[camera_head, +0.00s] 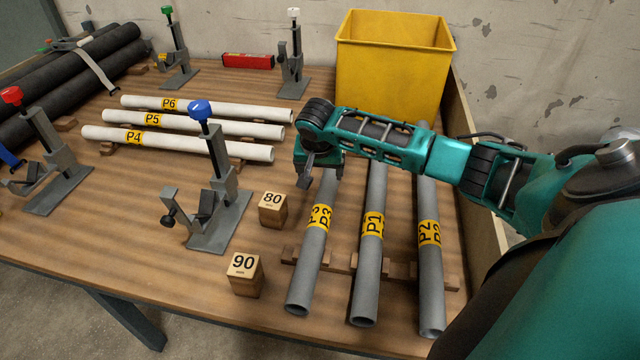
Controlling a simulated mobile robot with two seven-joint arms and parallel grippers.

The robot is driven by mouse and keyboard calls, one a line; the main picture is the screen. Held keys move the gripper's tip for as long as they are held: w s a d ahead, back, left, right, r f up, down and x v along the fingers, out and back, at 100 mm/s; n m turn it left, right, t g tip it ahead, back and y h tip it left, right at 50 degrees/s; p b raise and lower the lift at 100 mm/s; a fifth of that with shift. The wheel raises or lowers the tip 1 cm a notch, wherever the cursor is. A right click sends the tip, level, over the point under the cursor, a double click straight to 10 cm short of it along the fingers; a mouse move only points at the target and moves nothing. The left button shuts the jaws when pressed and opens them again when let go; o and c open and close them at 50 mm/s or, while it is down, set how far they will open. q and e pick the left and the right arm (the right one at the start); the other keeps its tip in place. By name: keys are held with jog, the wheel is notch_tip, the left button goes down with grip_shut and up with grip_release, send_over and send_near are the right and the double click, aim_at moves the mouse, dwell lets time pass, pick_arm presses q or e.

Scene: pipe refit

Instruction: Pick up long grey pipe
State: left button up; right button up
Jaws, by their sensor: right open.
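Three long grey pipes with yellow labels lie side by side at the right of the table: pipe P3 (309,254), pipe P1 (368,270) and pipe P2 (430,280). They rest on wooden supports (340,262). My right arm crosses over their far ends and hides them. My right gripper (306,180) is open, pointing down at the far part of pipe P3, just left of it; I cannot tell whether it touches. My left gripper does not show.
White pipes (190,130) lie at the left centre. A blue-topped clamp stand (212,200) and wooden blocks marked 80 (272,210) and 90 (244,275) stand left of pipe P3. A yellow bin (392,65) is behind my arm. Black pipes (90,70) lie far left.

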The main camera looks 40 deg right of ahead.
aim_at(328, 182)
jog(key=shift+w+d+r+m, duration=0.15)
jog(key=shift+d, duration=0.25)
jog(key=shift+w+d+r+m, duration=0.1)
jog(key=shift+d+r+m, duration=0.05)
jog(key=shift+d, duration=0.2)
jog(key=shift+w+d+f, duration=0.1)
jog(key=shift+d+f, duration=0.05)
jog(key=shift+d, duration=0.1)
jog(key=b+x, duration=0.3)
jog(key=x, duration=0.4)
jog(key=shift+d, duration=0.1)
jog(key=b+x, duration=0.2)
jog(key=x, duration=0.1)
jog(key=b+x, duration=0.1)
jog(key=shift+s+d+f, duration=0.15)
jog(key=shift+s+f, duration=0.1)
jog(key=shift+s, duration=0.1)
jog(key=shift+w+d+f, duration=0.1)
jog(key=shift+f, duration=0.15)
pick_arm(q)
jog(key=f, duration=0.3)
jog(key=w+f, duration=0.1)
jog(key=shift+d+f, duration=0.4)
pick_arm(e)
jog(key=c, duration=1.3)
